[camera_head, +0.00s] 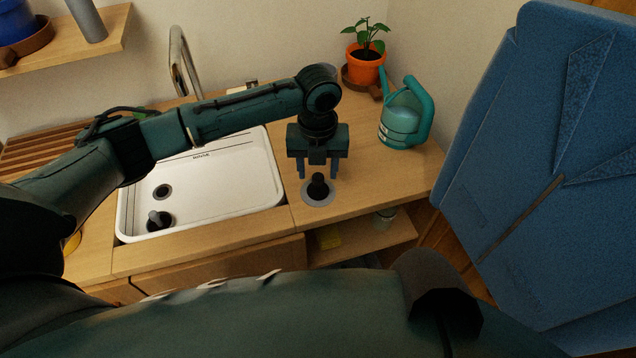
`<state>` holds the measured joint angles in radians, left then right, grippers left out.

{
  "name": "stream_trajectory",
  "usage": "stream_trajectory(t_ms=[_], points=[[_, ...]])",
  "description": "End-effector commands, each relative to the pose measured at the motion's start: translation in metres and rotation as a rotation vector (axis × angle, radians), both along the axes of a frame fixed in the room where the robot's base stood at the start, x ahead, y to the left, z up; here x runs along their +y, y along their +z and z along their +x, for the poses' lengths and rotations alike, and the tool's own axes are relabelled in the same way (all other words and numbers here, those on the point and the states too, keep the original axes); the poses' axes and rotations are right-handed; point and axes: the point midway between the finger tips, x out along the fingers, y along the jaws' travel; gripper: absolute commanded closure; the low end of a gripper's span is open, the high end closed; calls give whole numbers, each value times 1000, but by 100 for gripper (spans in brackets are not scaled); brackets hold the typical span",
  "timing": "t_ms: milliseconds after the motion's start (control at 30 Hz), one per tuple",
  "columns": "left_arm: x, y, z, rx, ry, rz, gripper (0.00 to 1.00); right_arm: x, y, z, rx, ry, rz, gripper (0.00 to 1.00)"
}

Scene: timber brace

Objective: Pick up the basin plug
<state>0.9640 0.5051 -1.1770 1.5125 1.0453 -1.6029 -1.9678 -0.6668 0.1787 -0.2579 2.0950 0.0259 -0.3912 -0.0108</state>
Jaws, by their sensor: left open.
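A basin plug (318,187), with a black upright knob on a flat grey disc, sits on the wooden counter right of the sink. My left gripper (319,172) points down over it, open, with its two fingers apart on either side of the knob's top. I cannot tell whether the fingers touch the knob. A dark round piece with a grey knob (157,220) lies in the white sink (225,194), near the drain hole (162,191). My right gripper is not in view.
A teal watering can (401,118) and an orange pot with a plant (364,66) stand behind and right of the plug. A metal tap (182,62) rises behind the sink. A big blue panel (545,160) fills the right. The counter (365,185) right of the plug is clear.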

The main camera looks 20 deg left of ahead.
Motion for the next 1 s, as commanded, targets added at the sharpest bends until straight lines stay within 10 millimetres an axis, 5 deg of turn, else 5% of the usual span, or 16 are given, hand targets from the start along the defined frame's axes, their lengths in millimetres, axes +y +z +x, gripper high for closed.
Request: stream_trajectory(t_ms=[200, 467, 1000], points=[[-1, -26, 0, 1, -2, 1, 52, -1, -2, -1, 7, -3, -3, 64], [-1, -28, 0, -1, -2, 0, 52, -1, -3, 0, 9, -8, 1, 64], [0, -28, 0, -1, -1, 0, 96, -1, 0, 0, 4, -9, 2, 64]])
